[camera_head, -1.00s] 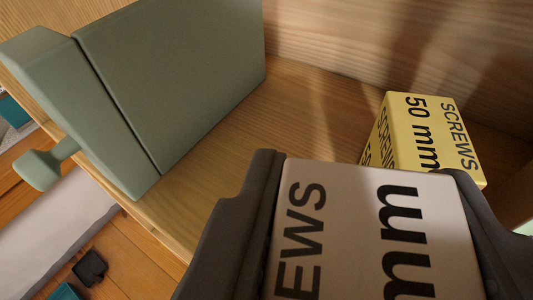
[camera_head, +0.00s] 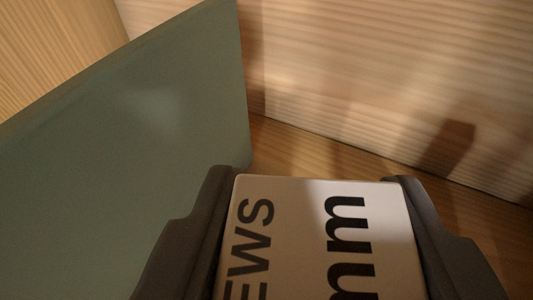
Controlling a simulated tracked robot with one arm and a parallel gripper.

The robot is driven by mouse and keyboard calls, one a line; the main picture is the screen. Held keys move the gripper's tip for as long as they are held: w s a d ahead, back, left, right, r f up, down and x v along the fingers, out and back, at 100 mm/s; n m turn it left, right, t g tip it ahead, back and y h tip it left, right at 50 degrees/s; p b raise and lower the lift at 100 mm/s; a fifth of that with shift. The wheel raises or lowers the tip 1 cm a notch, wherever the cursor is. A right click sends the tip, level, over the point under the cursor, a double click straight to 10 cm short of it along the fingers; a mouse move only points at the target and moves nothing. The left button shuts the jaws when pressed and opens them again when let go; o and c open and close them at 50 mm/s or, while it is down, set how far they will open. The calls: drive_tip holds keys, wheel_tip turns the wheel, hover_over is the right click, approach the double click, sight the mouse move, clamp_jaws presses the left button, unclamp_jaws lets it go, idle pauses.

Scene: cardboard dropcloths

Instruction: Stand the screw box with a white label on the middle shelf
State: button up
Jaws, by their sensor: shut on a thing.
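The screw box with a white label (camera_head: 300,240) is between the two dark fingers of my gripper (camera_head: 312,185). Its pale face shows "EWS" and "mm" in dark letters, turned sideways. My gripper is shut on the box, with one finger on each side. The wooden shelf board (camera_head: 300,150) shows beyond the box. The lower part of the box is cut off by the frame, so I cannot tell whether it touches the shelf.
A large green box-like thing (camera_head: 130,140) stands close on the left, near my left finger. A wooden back panel (camera_head: 390,70) rises behind the shelf. A dark shadow falls on it at the right.

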drive_tip(key=shift+w+a+f, duration=0.1)
drive_tip(key=shift+w, duration=0.8)
wheel_tip(320, 180, down, 4)
drive_tip(key=shift+r+b, duration=0.2)
drive_tip(key=shift+b, duration=0.4)
drive_tip(key=shift+r, duration=0.1)
drive_tip(key=o, duration=1.2)
drive_tip(key=p+v, duration=0.1)
drive_tip(key=v, duration=1.1)
